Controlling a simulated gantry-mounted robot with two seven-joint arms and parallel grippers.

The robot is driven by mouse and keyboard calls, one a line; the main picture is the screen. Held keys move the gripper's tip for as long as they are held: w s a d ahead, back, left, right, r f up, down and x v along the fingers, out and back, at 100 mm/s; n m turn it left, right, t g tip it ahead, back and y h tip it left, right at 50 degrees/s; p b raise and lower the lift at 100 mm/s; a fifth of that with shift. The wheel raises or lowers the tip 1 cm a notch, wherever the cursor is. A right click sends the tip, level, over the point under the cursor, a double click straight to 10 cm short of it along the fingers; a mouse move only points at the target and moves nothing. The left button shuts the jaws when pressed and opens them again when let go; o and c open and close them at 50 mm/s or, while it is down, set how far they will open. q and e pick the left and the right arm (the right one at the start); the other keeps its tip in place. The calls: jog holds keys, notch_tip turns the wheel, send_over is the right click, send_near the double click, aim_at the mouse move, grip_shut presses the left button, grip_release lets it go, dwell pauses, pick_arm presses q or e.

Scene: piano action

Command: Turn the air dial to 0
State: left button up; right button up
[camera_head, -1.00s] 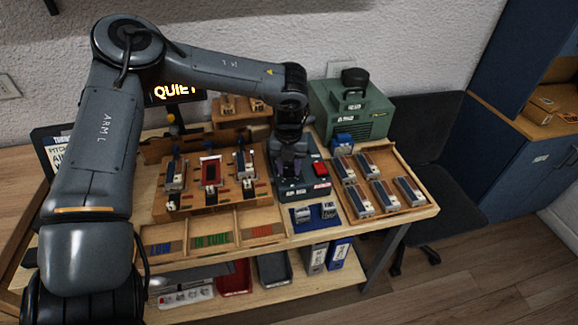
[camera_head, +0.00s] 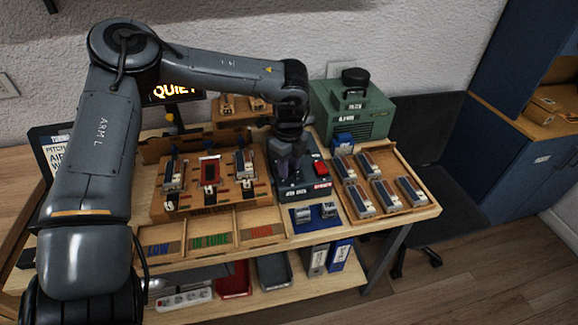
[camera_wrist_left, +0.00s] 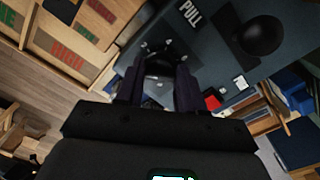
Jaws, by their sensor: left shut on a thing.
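My left gripper (camera_head: 290,172) points down over a dark control box (camera_head: 297,195) on the bench. In the left wrist view its two dark fingers (camera_wrist_left: 157,92) are closed around a small dark dial (camera_wrist_left: 158,72) on the box's top face. Pale marks show around the dial, but I cannot read its setting. In the head view the gripper hides the dial. My right gripper is in neither view.
A red button (camera_head: 320,168) sits close to the gripper on the box. A green machine (camera_head: 350,110) stands behind, a wooden tray of several blocks (camera_head: 427,205) to the right, and a wooden stand (camera_head: 200,207) to the left.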

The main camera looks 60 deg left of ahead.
pick_arm(q)
jog(key=shift+n, duration=1.1)
jog(key=o, duration=1)
jog(key=shift+o, duration=0.2)
jog(key=shift+r, duration=0.1)
notch_tip(320, 180, up, 11)
jog(key=p, duration=0.2)
jog(key=shift+f, duration=0.2)
